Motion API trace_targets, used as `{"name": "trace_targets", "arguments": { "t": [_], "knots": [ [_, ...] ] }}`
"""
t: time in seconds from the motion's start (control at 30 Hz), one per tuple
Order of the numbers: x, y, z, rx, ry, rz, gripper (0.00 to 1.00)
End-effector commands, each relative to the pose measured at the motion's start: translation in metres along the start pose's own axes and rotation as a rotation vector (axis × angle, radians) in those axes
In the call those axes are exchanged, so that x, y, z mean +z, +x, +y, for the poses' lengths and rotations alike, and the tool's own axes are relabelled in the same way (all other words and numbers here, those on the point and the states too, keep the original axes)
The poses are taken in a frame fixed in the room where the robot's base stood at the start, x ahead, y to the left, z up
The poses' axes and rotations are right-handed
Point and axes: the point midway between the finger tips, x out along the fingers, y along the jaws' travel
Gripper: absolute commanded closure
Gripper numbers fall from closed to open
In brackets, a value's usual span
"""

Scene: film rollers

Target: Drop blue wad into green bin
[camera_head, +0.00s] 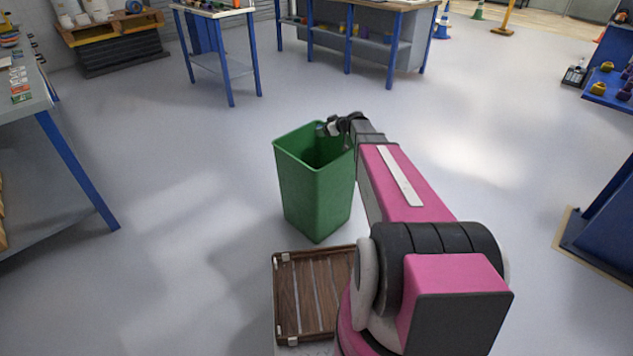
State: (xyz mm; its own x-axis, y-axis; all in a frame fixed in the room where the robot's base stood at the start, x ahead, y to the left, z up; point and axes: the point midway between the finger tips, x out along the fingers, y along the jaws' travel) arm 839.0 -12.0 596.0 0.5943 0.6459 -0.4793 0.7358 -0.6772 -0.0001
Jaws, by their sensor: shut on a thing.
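The green bin (314,195) stands upright and open on the floor, straight ahead of my base. My gripper (331,126) is at the bin's top, over the back right part of its opening. It is shut on a small dull bluish thing (320,130), which I take to be the blue wad. The wad shows only as a small patch at the fingertips, mostly hidden by the fingers. My arm covers part of the bin's right side. The inside of the bin is dark, and its bottom cannot be seen.
A brown slatted wooden tray (300,297) lies in front of the bin, close to my base. Blue-legged tables stand at the left (75,168), at the back (222,55) and at the back right (390,50). The grey floor around the bin is clear.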

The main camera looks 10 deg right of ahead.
Motion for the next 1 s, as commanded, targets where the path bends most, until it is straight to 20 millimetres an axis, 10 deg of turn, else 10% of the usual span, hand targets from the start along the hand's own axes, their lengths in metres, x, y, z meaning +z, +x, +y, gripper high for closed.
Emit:
{"name": "trace_targets", "arguments": {
  "t": [0.07, 0.1, 0.2, 0.57, 1.0],
  "knots": [
    [0.0, 0.0, 0.0, 0.0, 0.0, 0.0, 0.57],
    [0.0, 0.0, 0.0, 0.0, 0.0, 0.0, 0.32],
    [0.0, 0.0, 0.0, 0.0, 0.0, 0.0, 0.05],
    [0.0, -0.006, 0.0, 0.001, 0.0, 0.0, 0.05],
    [0.0, -0.081, -0.001, 0.003, 0.0, 0.0, 0.05]
  ]
}}
